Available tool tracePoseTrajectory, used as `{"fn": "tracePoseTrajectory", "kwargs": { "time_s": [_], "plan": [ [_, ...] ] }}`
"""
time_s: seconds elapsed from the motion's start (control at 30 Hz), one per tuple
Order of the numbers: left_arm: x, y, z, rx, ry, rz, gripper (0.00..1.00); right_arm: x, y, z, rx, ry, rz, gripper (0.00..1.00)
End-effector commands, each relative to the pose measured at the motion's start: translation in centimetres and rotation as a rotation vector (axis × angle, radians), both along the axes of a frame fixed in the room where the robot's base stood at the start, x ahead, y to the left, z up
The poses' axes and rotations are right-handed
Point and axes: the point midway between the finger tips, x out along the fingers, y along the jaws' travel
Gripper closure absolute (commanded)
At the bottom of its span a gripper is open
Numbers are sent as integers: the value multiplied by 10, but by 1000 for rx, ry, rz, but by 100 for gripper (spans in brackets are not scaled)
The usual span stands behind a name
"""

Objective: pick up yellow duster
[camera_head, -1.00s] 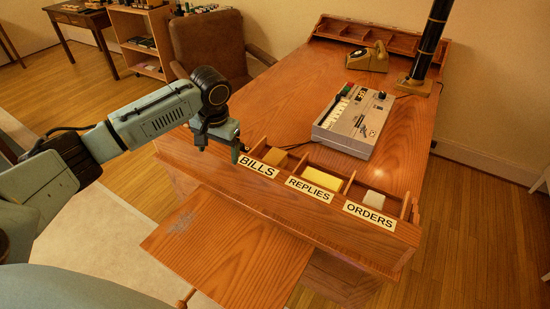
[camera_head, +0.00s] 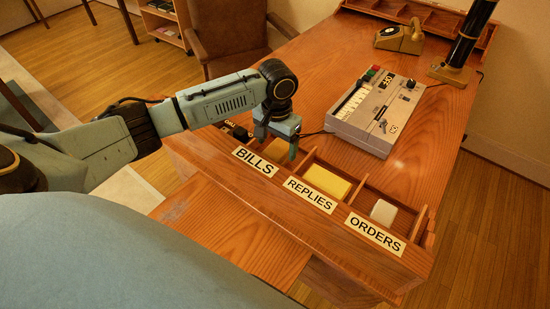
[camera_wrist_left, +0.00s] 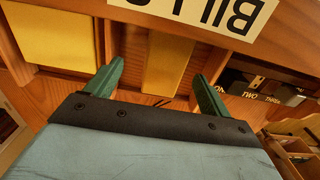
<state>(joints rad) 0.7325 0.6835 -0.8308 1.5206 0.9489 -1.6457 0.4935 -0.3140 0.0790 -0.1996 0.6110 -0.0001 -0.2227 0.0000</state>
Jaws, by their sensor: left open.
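Two yellowish things lie in the desk's front compartments, and I cannot tell for sure which is the duster. A darker yellow one (camera_head: 277,149) lies behind the BILLS label, partly hidden by my left gripper. A brighter yellow block (camera_head: 327,181) lies behind the REPLIES label. My left gripper (camera_head: 280,157) is open above the BILLS compartment. In the left wrist view the darker yellow piece (camera_wrist_left: 168,62) shows between the green fingertips, and the brighter block (camera_wrist_left: 55,40) is left of them. Neither is held. My right gripper is out of view.
A white block (camera_head: 383,212) lies behind the ORDERS label. Thin wooden dividers and the labelled front wall (camera_head: 300,215) border the compartments. A grey machine (camera_head: 377,112), a lamp base (camera_head: 452,73) and a yellow telephone (camera_head: 400,38) stand farther back. The desktop's left part is clear.

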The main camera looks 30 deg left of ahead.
Motion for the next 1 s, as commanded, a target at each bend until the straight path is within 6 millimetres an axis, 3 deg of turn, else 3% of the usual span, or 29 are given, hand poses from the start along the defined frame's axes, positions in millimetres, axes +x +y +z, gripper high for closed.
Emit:
{"fn": "tracePoseTrajectory", "kwargs": {
  "time_s": [0.2, 0.4, 0.7, 1.0],
  "plan": [
    [1, 5, -21, 1, 3, 3, 18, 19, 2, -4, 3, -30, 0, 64],
    [2, 8, -50, 1, 3, 1, 18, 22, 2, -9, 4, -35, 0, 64],
    [2, 8, -55, 1, 0, 0, 18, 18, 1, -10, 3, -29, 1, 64],
    [2, 8, -54, 1, 0, 0, 55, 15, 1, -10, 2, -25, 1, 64]
  ]
}}
